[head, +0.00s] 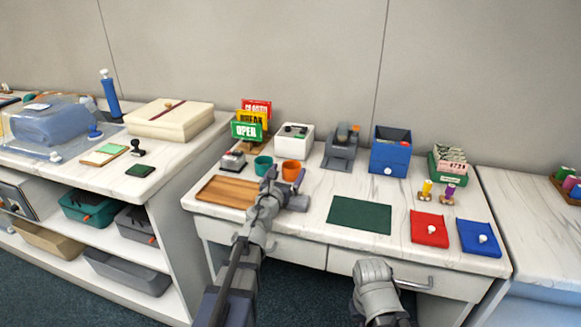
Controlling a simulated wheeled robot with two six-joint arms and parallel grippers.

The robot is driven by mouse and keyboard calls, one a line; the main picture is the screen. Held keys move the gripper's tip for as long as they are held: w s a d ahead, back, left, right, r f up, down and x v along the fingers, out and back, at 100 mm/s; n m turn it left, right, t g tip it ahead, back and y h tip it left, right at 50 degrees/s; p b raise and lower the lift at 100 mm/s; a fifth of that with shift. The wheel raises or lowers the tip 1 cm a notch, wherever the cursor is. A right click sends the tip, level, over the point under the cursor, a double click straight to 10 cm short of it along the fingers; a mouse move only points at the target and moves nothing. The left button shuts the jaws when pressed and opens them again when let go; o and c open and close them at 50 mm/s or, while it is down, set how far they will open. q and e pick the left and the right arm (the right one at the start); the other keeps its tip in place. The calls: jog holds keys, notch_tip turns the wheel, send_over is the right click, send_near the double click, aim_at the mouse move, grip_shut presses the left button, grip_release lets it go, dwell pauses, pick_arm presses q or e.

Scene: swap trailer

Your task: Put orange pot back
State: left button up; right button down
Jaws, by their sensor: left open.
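The orange pot (291,168) stands on the white desk, behind my left gripper and just right of a teal pot (263,163). My left gripper (284,180) is open and reaches over the desk close in front of the orange pot. Its fingers overlap the pot's lower part in the picture, so I cannot tell whether they touch it. A wooden tray (222,191) lies on the desk to the left of the gripper. Part of my right arm shows at the bottom, but its jaws are not visible.
Behind the pots stand a sign rack (247,130) and a white box (294,138). A grey device (341,150) and a blue box (390,155) stand further right.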

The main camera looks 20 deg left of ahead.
pick_arm(q)
jog(key=s, duration=0.7)
jog(key=shift+s+a, duration=0.1)
jog(key=shift+s, duration=0.05)
dwell(1.0)
